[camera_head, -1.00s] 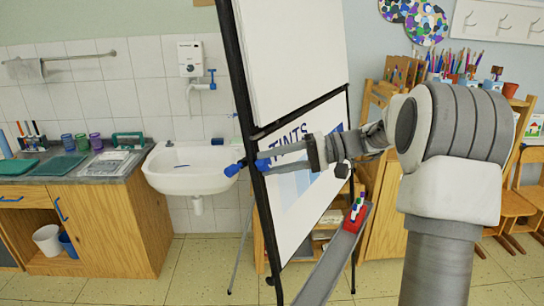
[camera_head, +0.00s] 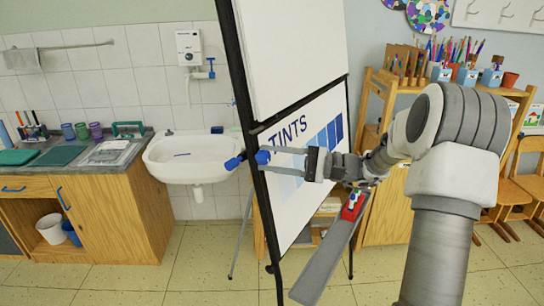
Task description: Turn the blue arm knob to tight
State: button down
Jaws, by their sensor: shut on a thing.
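The blue arm knob (camera_head: 262,157) is on the right side of the easel's dark left post, about halfway up. A second blue part (camera_head: 234,162) sticks out on the post's left side. My gripper (camera_head: 273,160) reaches in from the right, with its two pale fingers pointing left. Its fingertips are at the blue knob, and it is shut on it. The fingers partly cover the knob, so its exact angle and any tight mark cannot be read. The easel (camera_head: 256,200) stands upright, with a "TINTS" sheet (camera_head: 325,140) behind my gripper.
A grey ledge (camera_head: 330,262) with a red marker holder (camera_head: 352,208) juts forward below my arm. A white sink (camera_head: 192,160) and a wooden cabinet (camera_head: 135,215) are to the left. A wooden shelf (camera_head: 385,225) stands behind at right. Floor in front of the sink is clear.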

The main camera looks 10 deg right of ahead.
dwell(0.4)
jog(key=shift+c, duration=2.3)
grip_release()
jog(key=b+v, duration=0.2)
jog(key=v, duration=1.5)
jog(key=shift+s+d, duration=0.15)
